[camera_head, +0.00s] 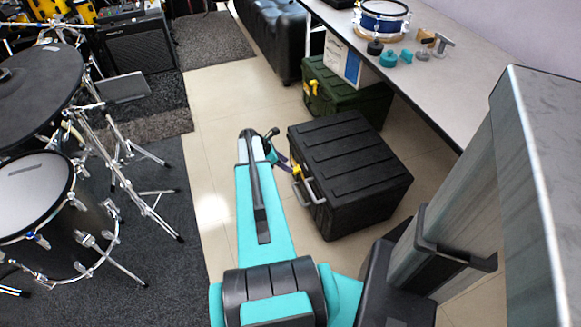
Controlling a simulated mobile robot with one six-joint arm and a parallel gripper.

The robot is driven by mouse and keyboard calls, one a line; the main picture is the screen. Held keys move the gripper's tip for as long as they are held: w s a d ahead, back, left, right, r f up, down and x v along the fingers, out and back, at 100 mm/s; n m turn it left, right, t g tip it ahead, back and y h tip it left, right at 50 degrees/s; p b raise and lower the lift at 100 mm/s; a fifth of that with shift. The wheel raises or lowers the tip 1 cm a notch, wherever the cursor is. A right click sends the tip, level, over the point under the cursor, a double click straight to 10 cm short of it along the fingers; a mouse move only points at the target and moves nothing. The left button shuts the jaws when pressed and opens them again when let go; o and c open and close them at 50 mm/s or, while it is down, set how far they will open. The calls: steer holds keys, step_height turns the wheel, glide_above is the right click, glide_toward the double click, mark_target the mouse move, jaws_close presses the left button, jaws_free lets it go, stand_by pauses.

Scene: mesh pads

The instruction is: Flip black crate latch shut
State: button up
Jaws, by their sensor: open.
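The black crate (358,160) stands on the tiled floor right of the picture's centre, with its ribbed lid down. A yellow latch (297,170) shows on its left side, near a grey handle (312,190). The latch is small and partly hidden by my gripper, so I cannot tell its exact angle. My gripper (281,160) is open, at the far end of my teal arm, just left of the crate and close to the latch. I cannot tell whether it touches the latch.
A green crate (362,101) with a yellow latch stands behind the black crate, partly under a long table (446,85). A snare drum (381,20) and small items sit on the table. A drum kit (38,200) and stands fill the left; bare floor lies between.

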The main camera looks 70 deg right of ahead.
steer(key=shift+w+a+r, duration=0.25)
steer(key=shift+r, duration=0.3)
steer(key=shift+c, duration=0.4)
